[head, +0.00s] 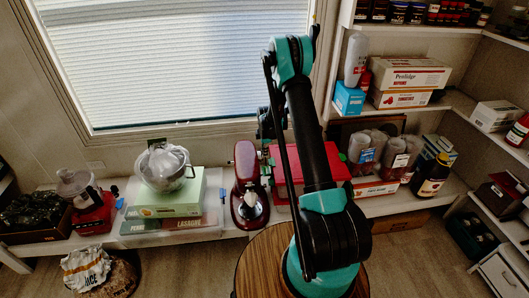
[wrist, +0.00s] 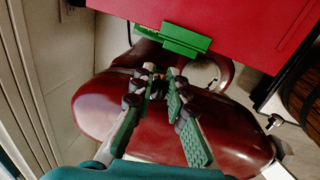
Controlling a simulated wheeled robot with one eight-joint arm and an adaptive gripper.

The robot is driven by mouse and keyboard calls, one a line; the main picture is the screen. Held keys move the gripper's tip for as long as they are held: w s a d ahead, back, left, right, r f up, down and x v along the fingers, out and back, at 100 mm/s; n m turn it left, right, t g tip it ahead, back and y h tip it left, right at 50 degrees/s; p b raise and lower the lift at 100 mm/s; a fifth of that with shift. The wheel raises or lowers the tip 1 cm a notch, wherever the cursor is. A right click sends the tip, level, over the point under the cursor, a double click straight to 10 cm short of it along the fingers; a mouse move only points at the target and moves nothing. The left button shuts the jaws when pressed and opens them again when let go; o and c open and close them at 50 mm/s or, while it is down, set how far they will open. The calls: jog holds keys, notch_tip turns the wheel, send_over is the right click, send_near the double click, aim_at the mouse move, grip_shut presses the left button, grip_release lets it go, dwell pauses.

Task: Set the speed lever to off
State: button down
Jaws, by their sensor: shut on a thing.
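The red stand mixer (head: 246,180) stands on the low shelf in the head view. In the wrist view its glossy dark red head (wrist: 105,105) lies across the middle, under my gripper. My gripper (wrist: 162,83) has its fingertips at the side of the mixer that faces the red box. It is shut on a small part there, which looks like the speed lever. The fingertips hide most of that part, so its setting cannot be read.
The red box (wrist: 230,25) with a green clip (wrist: 185,40) is close beside the mixer. A small knob (wrist: 272,122) sticks out at the mixer's front end. Left of the mixer, a clear bowl (head: 163,168) rests on a green box (head: 178,200). The window wall is close behind.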

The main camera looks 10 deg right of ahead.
jog(key=shift+w, duration=0.1)
jog(key=shift+w+g, duration=0.45)
jog(key=shift+g, duration=0.55)
jog(key=shift+w+g, duration=0.5)
jog(key=shift+g, duration=0.5)
jog(key=shift+w+g, duration=0.45)
jog(key=shift+g, duration=0.55)
jog(key=c, duration=1.5)
grip_release()
jog(key=shift+f, duration=0.1)
jog(key=v, duration=1.2)
